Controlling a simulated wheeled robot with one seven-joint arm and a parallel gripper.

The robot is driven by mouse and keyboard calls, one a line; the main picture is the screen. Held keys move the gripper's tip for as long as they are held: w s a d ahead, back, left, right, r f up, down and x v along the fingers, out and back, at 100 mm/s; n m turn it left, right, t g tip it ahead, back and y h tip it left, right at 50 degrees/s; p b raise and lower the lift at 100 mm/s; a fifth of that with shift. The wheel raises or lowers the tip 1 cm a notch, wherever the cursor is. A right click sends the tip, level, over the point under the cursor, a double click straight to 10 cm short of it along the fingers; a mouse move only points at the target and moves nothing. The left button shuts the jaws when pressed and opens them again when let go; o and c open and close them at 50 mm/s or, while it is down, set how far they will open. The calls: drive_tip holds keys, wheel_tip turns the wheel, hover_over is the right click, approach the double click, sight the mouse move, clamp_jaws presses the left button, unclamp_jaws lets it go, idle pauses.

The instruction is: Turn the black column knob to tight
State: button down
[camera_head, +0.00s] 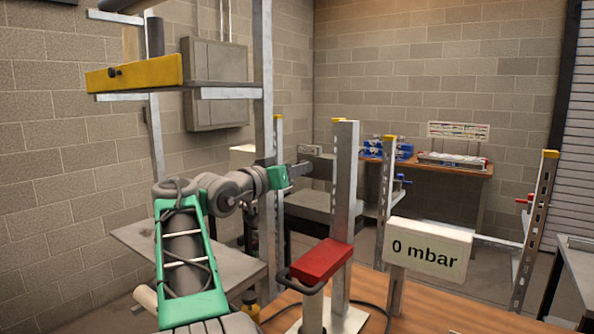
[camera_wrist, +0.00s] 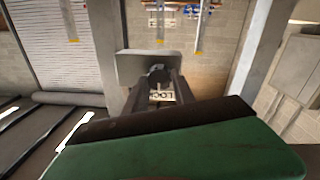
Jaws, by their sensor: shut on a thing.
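The black column knob (camera_wrist: 157,74) shows in the wrist view as a small dark round shape between my fingertips, in front of a grey plate (camera_wrist: 127,68). My gripper (camera_wrist: 160,83) is closed around it, and the fingers hide much of it. A small pale label with dark lettering (camera_wrist: 168,96) shows between the fingers. In the head view my gripper (camera_head: 303,168) reaches to the right, close to an upright metal post (camera_head: 345,190). The knob cannot be made out there, and I cannot tell how far it is turned.
A white sign reading "0 mbar" (camera_head: 428,250) and a red block with a dark handle (camera_head: 322,262) stand at the wooden table. A tall post (camera_head: 264,80) rises close to my arm, with a yellow-ended bar (camera_head: 135,74) above. Benches stand behind.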

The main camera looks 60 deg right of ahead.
drive_tip(key=shift+f+m+b, duration=0.1)
drive_tip(key=shift+m+b, duration=0.2)
drive_tip(key=m+b, duration=0.4)
drive_tip(key=m, duration=0.3)
drive_tip(key=m+t+b, duration=0.1)
drive_tip(key=m+b, duration=0.2)
drive_tip(key=m, duration=0.4)
drive_tip(key=m+b, duration=0.4)
drive_tip(key=m, duration=0.3)
drive_tip(key=shift+s+b, duration=0.25)
drive_tip(key=shift+b, duration=0.1)
drive_tip(key=c, duration=1)
unclamp_jaws()
drive_tip(key=shift+c, duration=0.2)
